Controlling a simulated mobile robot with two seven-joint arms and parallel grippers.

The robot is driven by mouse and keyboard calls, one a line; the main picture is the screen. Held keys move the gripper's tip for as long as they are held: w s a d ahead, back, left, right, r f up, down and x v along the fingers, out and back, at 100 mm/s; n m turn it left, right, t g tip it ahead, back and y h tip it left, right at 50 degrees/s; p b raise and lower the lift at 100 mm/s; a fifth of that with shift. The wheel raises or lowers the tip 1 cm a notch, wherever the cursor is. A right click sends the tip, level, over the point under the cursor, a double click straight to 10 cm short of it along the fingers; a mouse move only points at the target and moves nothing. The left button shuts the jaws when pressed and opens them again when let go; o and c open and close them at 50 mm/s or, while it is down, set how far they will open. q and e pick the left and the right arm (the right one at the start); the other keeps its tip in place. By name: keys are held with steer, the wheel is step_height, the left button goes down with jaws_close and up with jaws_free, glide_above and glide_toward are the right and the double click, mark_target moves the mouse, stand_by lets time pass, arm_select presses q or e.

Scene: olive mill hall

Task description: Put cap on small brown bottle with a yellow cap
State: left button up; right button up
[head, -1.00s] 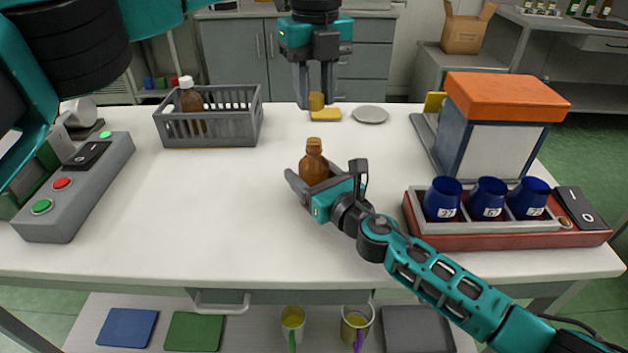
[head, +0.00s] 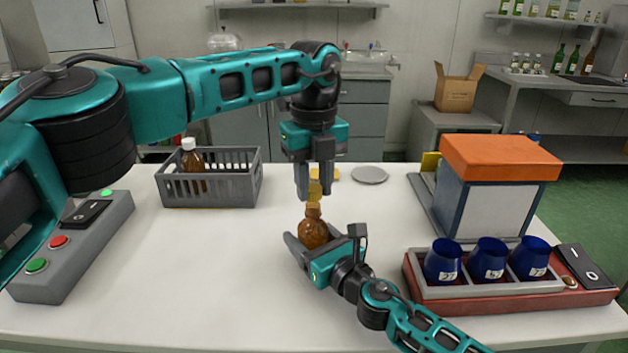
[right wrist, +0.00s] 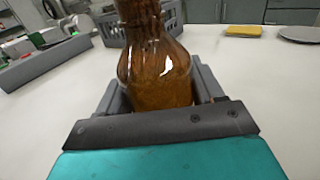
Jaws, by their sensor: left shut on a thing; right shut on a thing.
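The small brown bottle (head: 313,232) stands upright near the middle of the table, its open neck up. My right gripper (head: 308,250) is shut around its body from the right. In the right wrist view the bottle (right wrist: 155,70) fills the middle between the fingers (right wrist: 155,108); its top is cut off. My left gripper (head: 315,188) points straight down above the bottle and is shut on the yellow cap (head: 315,189). The cap is right over the bottle's mouth; I cannot tell whether they touch.
A grey crate (head: 232,188) with a white-capped brown bottle (head: 192,165) stands at the back left. A yellow sponge (head: 325,174) and grey plate (head: 369,175) lie behind. A red tray (head: 470,295) with blue cups is at right, a grey button panel (head: 60,270) at left.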

arm_select(q)
steer(key=shift+f, duration=0.1)
steer(key=shift+f, duration=0.8)
steer(key=shift+f, duration=0.55)
